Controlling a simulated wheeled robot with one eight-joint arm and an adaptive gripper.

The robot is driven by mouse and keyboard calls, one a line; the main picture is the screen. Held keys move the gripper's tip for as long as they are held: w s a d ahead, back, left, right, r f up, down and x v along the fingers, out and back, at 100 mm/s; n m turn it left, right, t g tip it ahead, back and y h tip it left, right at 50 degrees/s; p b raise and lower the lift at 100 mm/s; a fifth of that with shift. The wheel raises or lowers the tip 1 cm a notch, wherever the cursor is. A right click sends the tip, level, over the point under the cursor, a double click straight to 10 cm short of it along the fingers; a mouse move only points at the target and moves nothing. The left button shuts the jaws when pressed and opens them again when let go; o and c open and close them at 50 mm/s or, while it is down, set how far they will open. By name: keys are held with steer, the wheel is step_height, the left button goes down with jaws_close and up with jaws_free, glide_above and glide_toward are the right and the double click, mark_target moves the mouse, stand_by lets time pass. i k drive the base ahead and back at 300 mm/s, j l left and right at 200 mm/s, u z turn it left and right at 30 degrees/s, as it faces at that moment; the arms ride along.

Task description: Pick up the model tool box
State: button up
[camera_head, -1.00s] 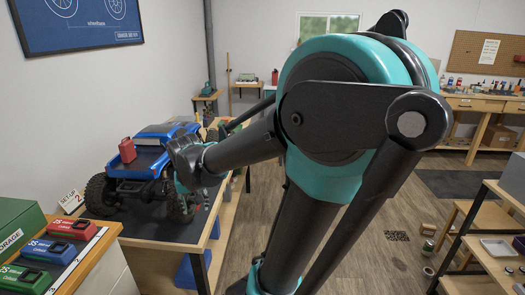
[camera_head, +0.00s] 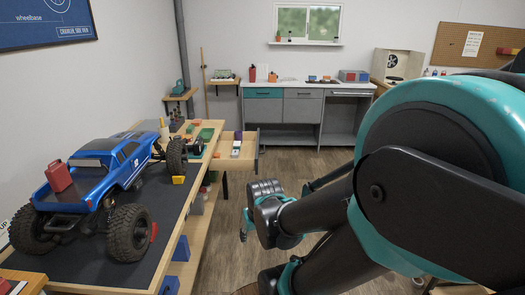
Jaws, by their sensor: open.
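I cannot pick out the model tool box for certain at this size. Small parts lie on the bench by the blue crawler truck (camera_head: 95,180), among them a yellow block (camera_head: 178,180) and a red piece (camera_head: 153,231). A red can (camera_head: 58,176) stands on the truck's rear bed. My gripper (camera_head: 244,230) hangs low over the floor, right of the bench and apart from it. Its wrist hides most of it; it is open, and I see nothing held.
The bench (camera_head: 172,215) with a dark mat runs along the left. An open drawer (camera_head: 240,146) sticks out at its far end. A grey cabinet (camera_head: 305,108) stands at the back wall. The floor (camera_head: 290,170) between them is clear. My arm hides the right side.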

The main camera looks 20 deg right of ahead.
mark_target(235, 153)
steer(key=i+l+z, duration=0.2)
steer(key=i+l, duration=0.1)
steer(key=i, duration=0.45)
steer(key=i+l+u, duration=0.1)
steer(key=i, duration=0.45)
steer(key=i+l, duration=0.15)
steer(key=i, duration=0.45)
